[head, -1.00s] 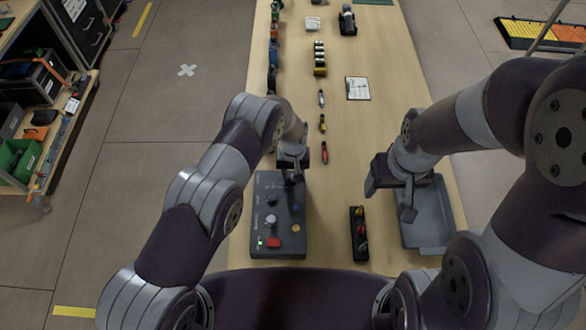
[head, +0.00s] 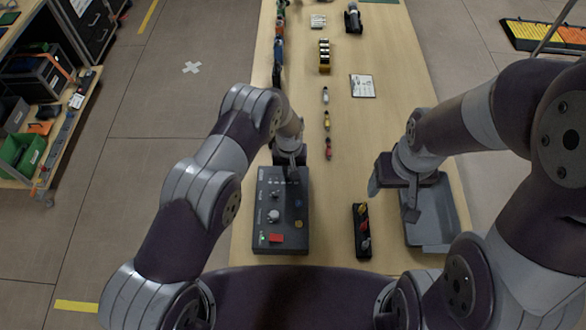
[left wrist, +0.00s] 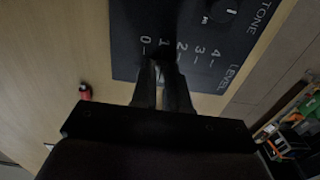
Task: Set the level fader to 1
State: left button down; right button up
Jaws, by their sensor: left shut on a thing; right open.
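The dark control box (head: 263,215) stands on the table, with knobs, a red button and a green light on top. My left gripper (head: 292,160) is at its far end. The left fingers (left wrist: 162,75) are shut at this scale, between the 0 mark and about the 2 mark. The fader knob is mostly hidden between them, so its exact reading cannot be told. My right gripper (head: 393,200) is open and empty by the grey tray's left side.
The grey tray (head: 437,232) is at the right edge of the table (head: 340,200). A narrow black holder (head: 361,240) with coloured items lies between box and tray. A printed card (head: 362,86) lies farther back.

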pick_arm(q)
jog(key=c, duration=1.1)
grip_release()
jog(key=shift+r, duration=0.1)
notch_tip(320, 180, up, 13)
jog(key=b, duration=0.4)
jog(key=shift+t, duration=0.7)
jog(key=shift+s+a+r+b, duration=0.7)
jog(key=shift+s+a+r, duration=0.7)
jog(key=shift+s+a, duration=1.75)
jog(key=shift+s+a+r+b, duration=0.65)
jog(key=shift+s+a+r, duration=1.2)
jog(key=shift+s, duration=2.05)
jog(key=shift+s+a+r+b, duration=0.7)
jog(key=shift+s+a+r, duration=0.25)
jog(key=shift+s+a, duration=2.4)
